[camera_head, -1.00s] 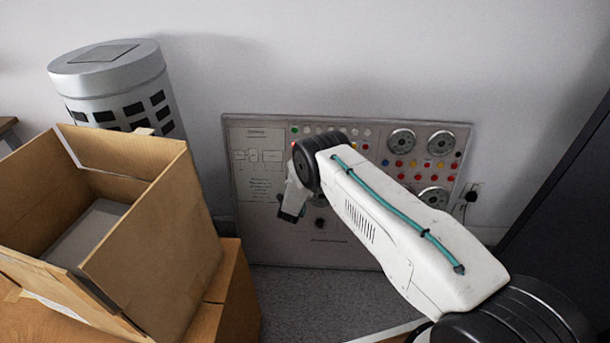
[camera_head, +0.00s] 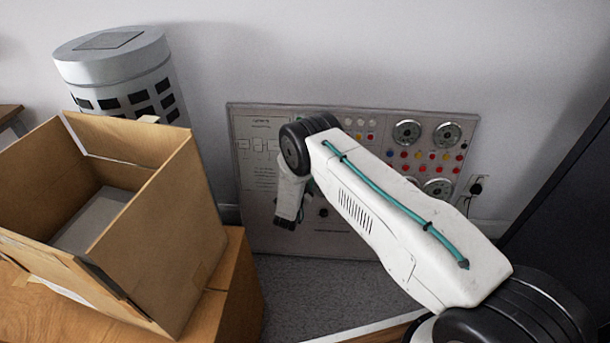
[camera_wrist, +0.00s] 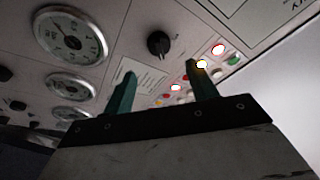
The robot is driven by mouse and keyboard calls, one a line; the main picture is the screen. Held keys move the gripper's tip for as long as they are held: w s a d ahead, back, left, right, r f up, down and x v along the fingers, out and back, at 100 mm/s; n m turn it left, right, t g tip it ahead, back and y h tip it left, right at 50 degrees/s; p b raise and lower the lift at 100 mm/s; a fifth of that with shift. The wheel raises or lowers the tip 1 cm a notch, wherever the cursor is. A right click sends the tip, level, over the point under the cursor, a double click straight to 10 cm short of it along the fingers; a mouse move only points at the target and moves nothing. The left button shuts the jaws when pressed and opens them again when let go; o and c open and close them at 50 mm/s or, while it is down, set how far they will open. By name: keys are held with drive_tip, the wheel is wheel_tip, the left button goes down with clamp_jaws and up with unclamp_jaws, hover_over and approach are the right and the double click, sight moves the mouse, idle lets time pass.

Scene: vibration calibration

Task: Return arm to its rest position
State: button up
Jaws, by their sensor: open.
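My arm (camera_head: 385,220) reaches from the lower right toward the control panel (camera_head: 280,230) that leans against the wall. My gripper (camera_head: 288,222) hangs down in front of the panel's left-middle part in the head view. In the wrist view my gripper (camera_wrist: 160,85) shows two green fingers spread apart with nothing between them. Beyond the fingers, the panel (camera_wrist: 115,35) shows round gauges (camera_wrist: 70,37), a black knob (camera_wrist: 158,44) and several lit buttons (camera_wrist: 201,64). Part of the panel's middle is hidden behind my arm in the head view.
An open cardboard box (camera_head: 165,250) sits on a wooden surface (camera_head: 240,290) at the left. A grey cylinder (camera_head: 120,70) stands behind it. A dark cabinet (camera_head: 570,200) is at the right. Grey carpet (camera_head: 310,290) is clear below the panel.

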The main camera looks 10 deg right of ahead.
idle(0.3)
drive_tip(key=s+a+f+n+g+y, duration=0.4)
drive_tip(key=f+n+g+y, duration=0.15)
drive_tip(key=f, duration=0.35)
drive_tip(key=s+a+r+n+g+y, duration=0.2)
drive_tip(key=s+r+n+g, duration=0.3)
drive_tip(key=r, duration=0.6)
drive_tip(key=s+a+r+n+g+y, duration=0.1)
drive_tip(key=s+a+r+g+y, duration=0.15)
drive_tip(key=s+r, duration=0.65)
drive_tip(key=s+d+r+n+g, duration=0.1)
drive_tip(key=s+d+r+g, duration=0.1)
drive_tip(key=s+r, duration=0.5)
drive_tip(key=s+d+r+n+g, duration=0.1)
drive_tip(key=s+d+r, duration=0.15)
drive_tip(key=r, duration=0.75)
drive_tip(key=s+d+r, duration=0.3)
drive_tip(key=s+r, duration=0.4)
drive_tip(key=s, duration=0.2)
drive_tip(key=s+d+r+n+t, duration=0.1)
drive_tip(key=s+d+r, duration=0.3)
drive_tip(key=s+r, duration=0.3)
drive_tip(key=s+d+r+h, duration=0.1)
drive_tip(key=s+d+r, duration=0.3)
drive_tip(key=s+r, duration=0.3)
drive_tip(key=shift+s+r+t, duration=0.3)
drive_tip(key=shift+s, duration=1.85)
